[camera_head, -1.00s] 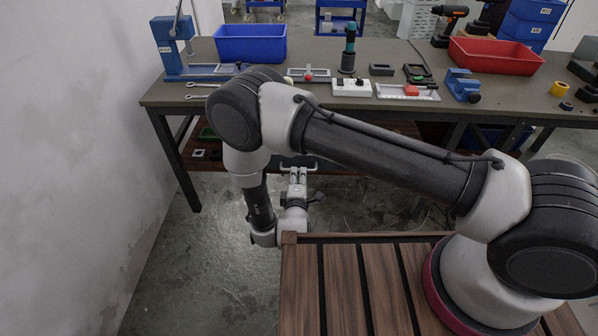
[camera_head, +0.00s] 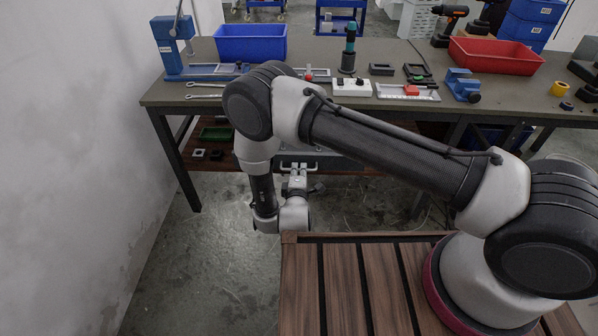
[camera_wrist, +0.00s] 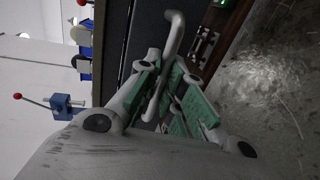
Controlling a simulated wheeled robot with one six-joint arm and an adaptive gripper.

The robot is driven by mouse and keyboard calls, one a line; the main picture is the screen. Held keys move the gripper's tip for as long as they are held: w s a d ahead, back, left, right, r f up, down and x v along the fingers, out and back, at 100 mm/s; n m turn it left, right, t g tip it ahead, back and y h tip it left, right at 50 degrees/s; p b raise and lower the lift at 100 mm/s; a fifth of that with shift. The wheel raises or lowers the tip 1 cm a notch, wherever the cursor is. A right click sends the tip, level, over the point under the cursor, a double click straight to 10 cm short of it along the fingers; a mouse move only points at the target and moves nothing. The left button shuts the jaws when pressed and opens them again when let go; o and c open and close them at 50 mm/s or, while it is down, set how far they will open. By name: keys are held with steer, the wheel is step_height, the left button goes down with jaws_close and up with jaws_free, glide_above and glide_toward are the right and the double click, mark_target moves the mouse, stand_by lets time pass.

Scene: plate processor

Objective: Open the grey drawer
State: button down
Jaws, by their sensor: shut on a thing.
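The grey drawer (camera_head: 328,159) is under the workbench, largely hidden behind my arm in the head view. In the wrist view its dark grey front (camera_wrist: 147,35) runs down the middle. A pale bar handle (camera_wrist: 174,42) stands out from that front; its end also shows in the head view (camera_head: 313,167). My gripper (camera_wrist: 163,88) has its green-padded fingers on both sides of the handle bar and is shut on it. In the head view my gripper (camera_head: 298,172) is low at the bench's front. How far the drawer stands out is hard to tell.
The workbench (camera_head: 200,98) carries a blue bin (camera_head: 251,43), a red bin (camera_head: 494,56), a blue press (camera_head: 167,48) and tools. A green tray (camera_head: 216,134) is on the lower shelf. A wall (camera_head: 70,170) is at left; the floor (camera_head: 200,270) beside it is clear.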

steer(key=f+v, duration=0.1)
steer(key=v, duration=0.5)
steer(key=shift+s+f, duration=0.25)
steer(key=shift+s, duration=0.05)
steer(key=c, duration=1.5)
jaws_free()
steer(key=shift+r, duration=0.1)
